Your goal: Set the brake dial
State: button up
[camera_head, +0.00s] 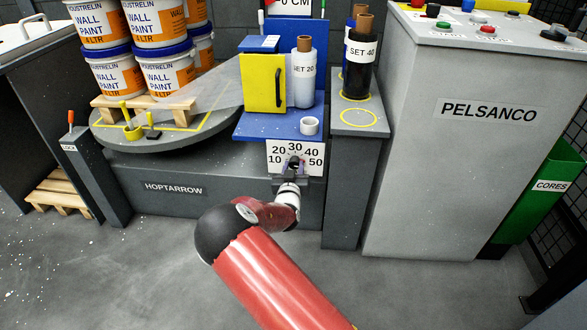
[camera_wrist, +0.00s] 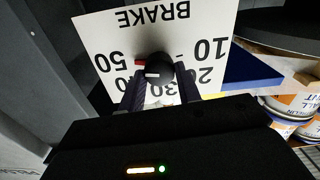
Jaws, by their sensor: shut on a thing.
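The brake dial (camera_wrist: 157,70) is a round black knob with a short white line on its face. It sits on a white plate (camera_wrist: 112,45) marked BRAKE and numbered 10 to 50, upside down in the wrist view. A red mark lies beside the knob, towards the 50; I cannot tell whether it belongs to the knob or the plate. My gripper (camera_wrist: 160,84) has its dark fingers on either side of the knob, shut on it. In the head view the plate (camera_head: 312,170) is on the machine's front, and my gripper (camera_head: 292,172) reaches it from below, partly hiding the dial.
Above the plate is a blue shelf (camera_head: 262,126) with a white roll (camera_head: 310,126) and a SET 20 film roll (camera_head: 304,80). A grey pedestal (camera_head: 345,180) and PELSANCO cabinet (camera_head: 430,160) stand right. Paint pails (camera_head: 165,75) stand on the turntable (camera_head: 120,140) left.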

jog(key=shift+f+b, duration=0.1)
jog(key=shift+b, duration=0.25)
jog(key=n+b, duration=0.3)
jog(key=n, duration=0.1)
jog(key=shift+f, duration=0.1)
jog(key=n+b, duration=0.2)
jog(key=n, duration=0.3)
jog(key=shift+a+n+b, duration=0.15)
jog(key=shift+n+b, duration=0.15)
jog(key=o, duration=1)
jog(key=shift+c, duration=0.2)
jog(key=s, duration=0.7)
jog(key=shift+s+a, duration=0.15)
jog(key=shift+s, duration=0.25)
